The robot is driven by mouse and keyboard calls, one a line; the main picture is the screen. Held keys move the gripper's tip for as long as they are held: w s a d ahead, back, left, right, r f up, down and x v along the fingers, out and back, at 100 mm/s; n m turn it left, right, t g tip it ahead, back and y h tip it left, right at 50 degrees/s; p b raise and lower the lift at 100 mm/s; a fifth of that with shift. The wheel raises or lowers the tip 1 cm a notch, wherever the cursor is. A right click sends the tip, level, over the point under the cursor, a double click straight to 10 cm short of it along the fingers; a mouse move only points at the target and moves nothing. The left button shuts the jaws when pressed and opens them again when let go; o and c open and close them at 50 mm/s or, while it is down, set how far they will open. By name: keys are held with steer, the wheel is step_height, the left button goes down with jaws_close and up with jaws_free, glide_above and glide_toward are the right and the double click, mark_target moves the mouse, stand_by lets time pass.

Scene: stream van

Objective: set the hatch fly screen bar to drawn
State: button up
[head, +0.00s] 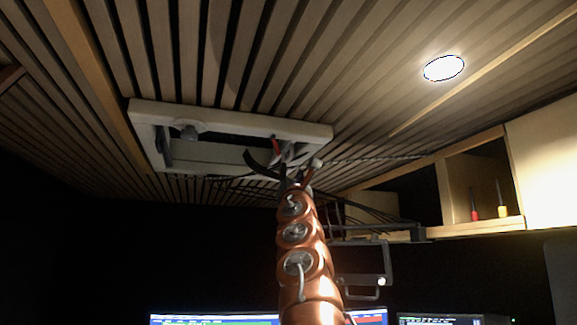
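The hatch (232,115) is a white rectangular frame set in the slatted ceiling, left of the picture's centre, with a dark opening. A grey knob-like fitting (188,130) sits at its left part. A small red piece (277,146) shows near its right end. I cannot clearly tell which part is the fly screen bar or how far it is drawn. My gripper (282,160) is raised at the hatch's lower right corner, its dark fingers spread apart. I see nothing held between them. The fingers and wrist hide part of that corner, and contact cannot be told.
A round ceiling light (444,68) glows at the upper right. An open wooden shelf (482,229) on the right holds a red and a yellow-handled tool. Dark cables and a metal bracket (383,281) lie right of my arm. Lit monitors (215,319) stand along the bottom.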

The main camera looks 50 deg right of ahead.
mark_target(289, 161)
steer(key=shift+n+t+y, duration=0.3)
steer(key=shift+n+t, duration=0.1)
steer(key=shift+n, duration=0.4)
steer(key=p+x, duration=0.7)
steer(key=p, duration=0.1)
steer(key=shift+a+r, duration=0.15)
steer(key=shift+w+d+r+p, duration=0.15)
steer(key=shift+w+d+p, duration=0.1)
steer(key=shift+p, duration=0.2)
jaws_close()
